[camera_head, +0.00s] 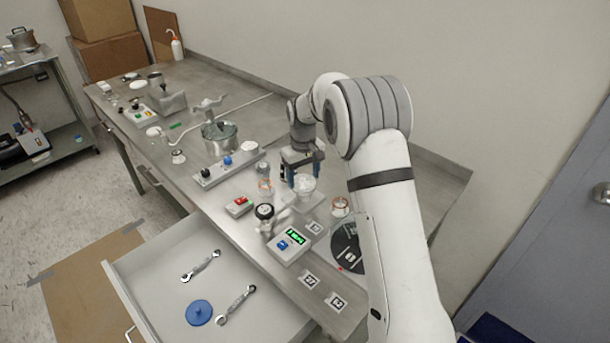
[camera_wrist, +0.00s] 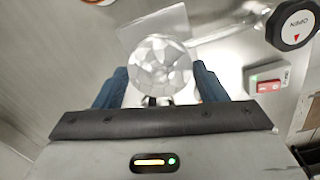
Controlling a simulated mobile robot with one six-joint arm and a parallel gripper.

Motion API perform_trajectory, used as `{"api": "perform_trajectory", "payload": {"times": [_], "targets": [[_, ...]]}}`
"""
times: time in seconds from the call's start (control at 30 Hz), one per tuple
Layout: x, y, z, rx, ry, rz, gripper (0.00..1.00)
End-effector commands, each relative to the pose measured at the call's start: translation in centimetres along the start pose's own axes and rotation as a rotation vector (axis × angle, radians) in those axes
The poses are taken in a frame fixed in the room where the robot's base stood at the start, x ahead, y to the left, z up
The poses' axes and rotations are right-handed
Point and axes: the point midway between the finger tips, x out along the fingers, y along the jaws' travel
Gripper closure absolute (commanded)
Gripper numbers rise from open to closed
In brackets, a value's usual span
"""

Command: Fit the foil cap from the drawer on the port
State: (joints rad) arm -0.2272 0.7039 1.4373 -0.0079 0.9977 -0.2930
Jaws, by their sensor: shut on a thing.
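In the wrist view the foil cap (camera_wrist: 160,62), a round, silvery, faceted piece, sits between the two blue fingers of my gripper (camera_wrist: 160,88). In the head view my gripper (camera_head: 302,172) points down over the right half of the steel bench, with the pale cap (camera_head: 305,184) at its fingertips. A flat, light square plate (camera_wrist: 140,32) shows behind the cap in the wrist view. The cap covers whatever is directly below it, so I cannot tell whether it touches the port. The open drawer (camera_head: 133,268) holds two wrenches and a blue disc (camera_head: 199,312).
Close by on the bench (camera_head: 228,215) stand a round black-topped knob (camera_head: 264,211), a red switch box (camera_head: 239,206), a box with a green display (camera_head: 293,245) and an orange-ringed glass piece (camera_head: 340,207). A dark disc (camera_head: 346,246) lies beside my arm.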

Motion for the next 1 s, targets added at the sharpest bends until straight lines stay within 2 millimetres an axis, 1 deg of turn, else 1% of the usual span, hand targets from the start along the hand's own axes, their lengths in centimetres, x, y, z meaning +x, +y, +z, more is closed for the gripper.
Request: {"api": "perform_trajectory", "payload": {"times": [1.0], "targets": [[1.1, 0.1, 0.0, 0.002, 0.0, 0.0, 0.6]]}}
